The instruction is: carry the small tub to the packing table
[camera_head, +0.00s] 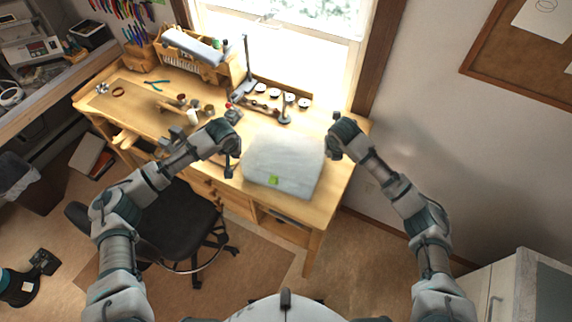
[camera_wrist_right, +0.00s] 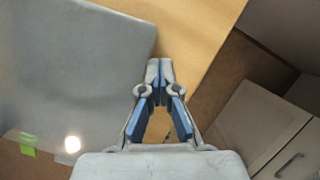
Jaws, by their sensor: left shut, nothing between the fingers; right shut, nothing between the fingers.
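The small tub (camera_head: 283,160) is a pale grey, box-like shape with a green label, at the right end of the wooden workbench (camera_head: 225,130). In the right wrist view the tub's grey side (camera_wrist_right: 70,75) fills the left. My left gripper (camera_head: 233,165) is shut at the tub's left side, my right gripper (camera_head: 333,152) is shut at its right side. The right gripper's fingertips (camera_wrist_right: 160,66) meet beside the tub, with nothing between them. I cannot tell whether either gripper touches the tub, or whether the tub rests on the bench. No separate packing table can be made out.
A black chair (camera_head: 175,225) stands before the bench. Small tools, a wooden rack (camera_head: 190,62) and a lamp stand (camera_head: 249,70) occupy the bench's left and back. A white cabinet (camera_head: 520,290) stands at lower right. Bare floor lies between the bench and cabinet.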

